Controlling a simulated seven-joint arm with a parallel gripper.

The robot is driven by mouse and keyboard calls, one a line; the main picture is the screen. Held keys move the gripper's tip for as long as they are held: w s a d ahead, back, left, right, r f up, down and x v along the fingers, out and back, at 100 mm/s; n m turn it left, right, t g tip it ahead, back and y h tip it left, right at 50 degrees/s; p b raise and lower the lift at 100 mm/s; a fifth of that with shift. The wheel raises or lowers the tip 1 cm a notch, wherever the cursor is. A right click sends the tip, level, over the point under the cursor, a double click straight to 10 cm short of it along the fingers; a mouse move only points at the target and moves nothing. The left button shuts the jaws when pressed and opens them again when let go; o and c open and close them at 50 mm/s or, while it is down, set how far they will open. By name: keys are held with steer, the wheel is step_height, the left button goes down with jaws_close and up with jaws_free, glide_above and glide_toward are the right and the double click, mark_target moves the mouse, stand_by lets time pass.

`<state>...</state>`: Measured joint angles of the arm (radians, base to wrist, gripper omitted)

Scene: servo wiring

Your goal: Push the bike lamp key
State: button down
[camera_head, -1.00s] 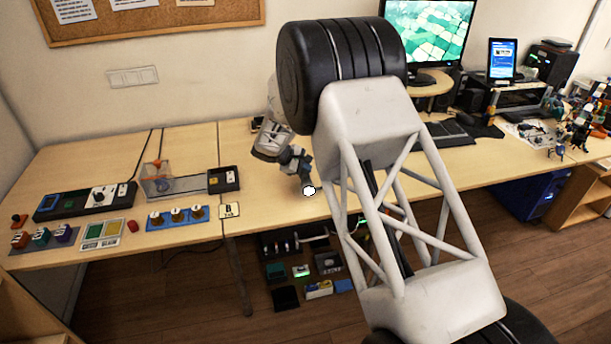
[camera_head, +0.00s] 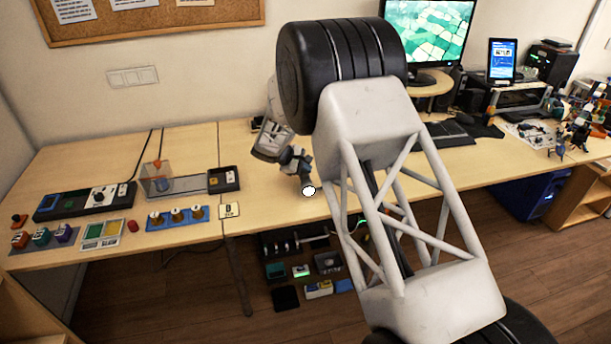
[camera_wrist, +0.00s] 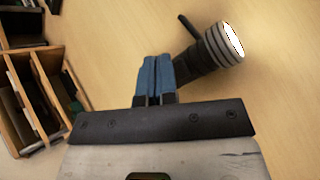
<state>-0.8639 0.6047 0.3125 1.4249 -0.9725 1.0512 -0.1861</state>
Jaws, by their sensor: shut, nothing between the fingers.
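The bike lamp shows in the wrist view (camera_wrist: 212,52) as a dark cylinder with pale rings and a bright white front face pointing up and right. A thin dark bar sticks out from its side. In the head view its white face (camera_head: 308,191) shows near the front edge of the table, just below my gripper (camera_head: 303,174). In the wrist view my gripper's blue fingers (camera_wrist: 156,66) are shut together with nothing between them. They are beside the rear end of the lamp; I cannot tell whether they touch it. The lamp's key cannot be made out.
The wooden table (camera_head: 262,185) has a clear strip around the lamp. A small white sign (camera_head: 229,210) and a blue board with knobs (camera_head: 177,217) lie to the left, with control boxes behind. A keyboard (camera_head: 447,134) and monitor (camera_head: 430,40) stand right.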

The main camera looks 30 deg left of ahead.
mark_target(306, 176)
steer(key=shift+f, duration=0.45)
stand_by(0.5)
steer(key=shift+r, duration=0.45)
steer(key=shift+r, duration=0.1)
stand_by(0.3)
steer(key=shift+r, duration=2.95)
steer(key=shift+d, duration=0.1)
